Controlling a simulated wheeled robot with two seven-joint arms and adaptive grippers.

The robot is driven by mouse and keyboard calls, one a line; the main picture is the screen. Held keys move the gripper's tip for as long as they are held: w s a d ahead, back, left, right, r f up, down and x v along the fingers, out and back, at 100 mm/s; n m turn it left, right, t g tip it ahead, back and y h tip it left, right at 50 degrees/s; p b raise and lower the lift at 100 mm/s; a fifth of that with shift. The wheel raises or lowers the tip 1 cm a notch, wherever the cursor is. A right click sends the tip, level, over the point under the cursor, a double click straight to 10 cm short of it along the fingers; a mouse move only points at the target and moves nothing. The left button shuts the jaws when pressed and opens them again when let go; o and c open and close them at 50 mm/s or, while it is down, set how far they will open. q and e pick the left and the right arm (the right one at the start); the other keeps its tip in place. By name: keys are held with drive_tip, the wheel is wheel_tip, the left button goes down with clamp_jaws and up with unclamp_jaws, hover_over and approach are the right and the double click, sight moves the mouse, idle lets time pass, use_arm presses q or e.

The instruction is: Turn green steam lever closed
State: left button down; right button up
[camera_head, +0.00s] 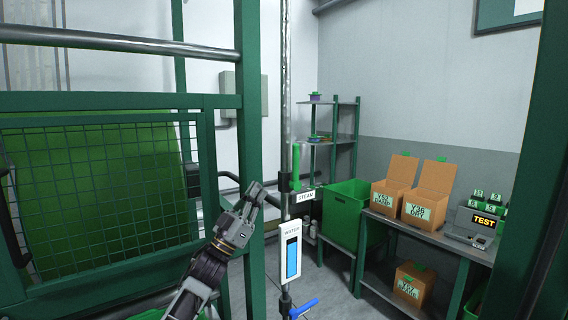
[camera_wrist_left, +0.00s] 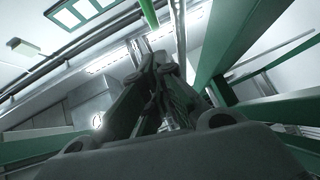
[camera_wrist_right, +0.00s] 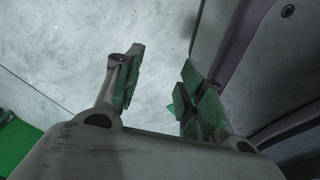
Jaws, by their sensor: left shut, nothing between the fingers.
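The green steam lever (camera_head: 296,165) stands upright on the vertical pipe in the middle of the head view, just above the white STEAM label (camera_head: 306,197). My left gripper (camera_head: 258,192) is shut and empty. In the picture it is left of the pipe and a little below the lever, apart from it. In the left wrist view my left gripper's fingers (camera_wrist_left: 160,62) meet at the tips; a green bar above them may be the lever, but I cannot tell. My right gripper (camera_wrist_right: 160,68) is open and empty above a grey floor, and is outside the head view.
A blue lever (camera_head: 303,308) and a white gauge panel (camera_head: 292,250) sit lower on the pipe. A green mesh guard (camera_head: 100,115) and frame post stand left. A green bin (camera_head: 345,205), cardboard boxes (camera_head: 391,198) and a bench (camera_head: 440,240) are at right.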

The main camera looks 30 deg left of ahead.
sight(296, 161)
use_arm(q)
drive_tip(key=shift+s+d, duration=0.1)
drive_tip(key=shift+r, duration=0.1)
drive_tip(key=shift+w+f+p+x, duration=0.35)
drive_tip(key=shift+p+x, duration=0.05)
drive_tip(key=shift+x, duration=1.75)
drive_tip(key=shift+w+f+p+x, duration=0.4)
drive_tip(key=shift+p+x, duration=0.05)
drive_tip(key=shift+x, duration=1.65)
drive_tip(key=shift+w+f+p+x, duration=0.35)
drive_tip(key=shift+p+x, duration=0.05)
drive_tip(key=shift+x, duration=1.75)
use_arm(e)
drive_tip(key=shift+s+d+r, duration=0.15)
drive_tip(key=shift+s, duration=0.55)
drive_tip(key=shift+s+d+r, duration=0.15)
drive_tip(key=shift+s+d, duration=0.05)
drive_tip(key=shift+s, duration=0.5)
drive_tip(key=shift+s+d+r, duration=0.15)
drive_tip(key=shift+s, duration=0.55)
